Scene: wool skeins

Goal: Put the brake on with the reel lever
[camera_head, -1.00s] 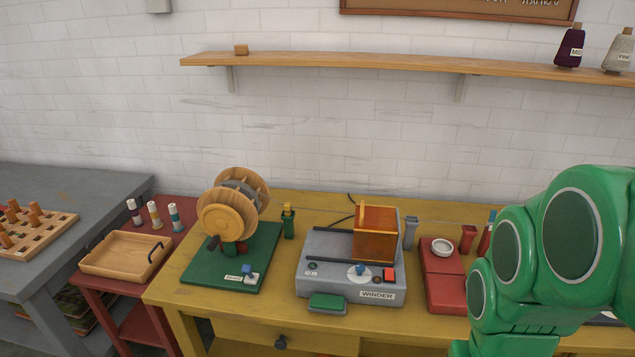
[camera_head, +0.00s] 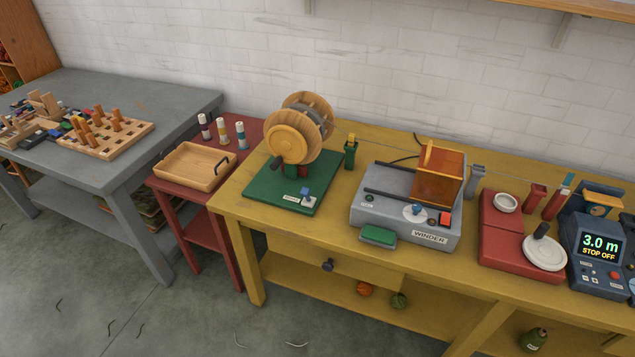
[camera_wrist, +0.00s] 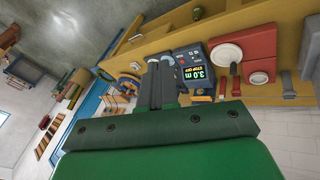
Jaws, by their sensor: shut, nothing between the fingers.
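The wooden reel (camera_head: 290,143) stands on a green base (camera_head: 262,192) at the left end of the yellow table. A small lever with a blue knob (camera_head: 305,191) sits at the base's front right corner, beside a white label too small to read surely. Which position the lever is in cannot be told. My gripper (camera_wrist: 161,68) shows only in the wrist view, with its fingers shut and empty. It is apart from the reel, and the reel and lever are not clearly seen in that view.
Right of the reel stand the grey winder (camera_head: 405,210) with an orange box, a red scale-like unit (camera_head: 505,250) and a meter reading 3.0 m, STOP OFF (camera_head: 600,247). A red side table with a wooden tray (camera_head: 195,167) stands left. The floor in front is mostly free.

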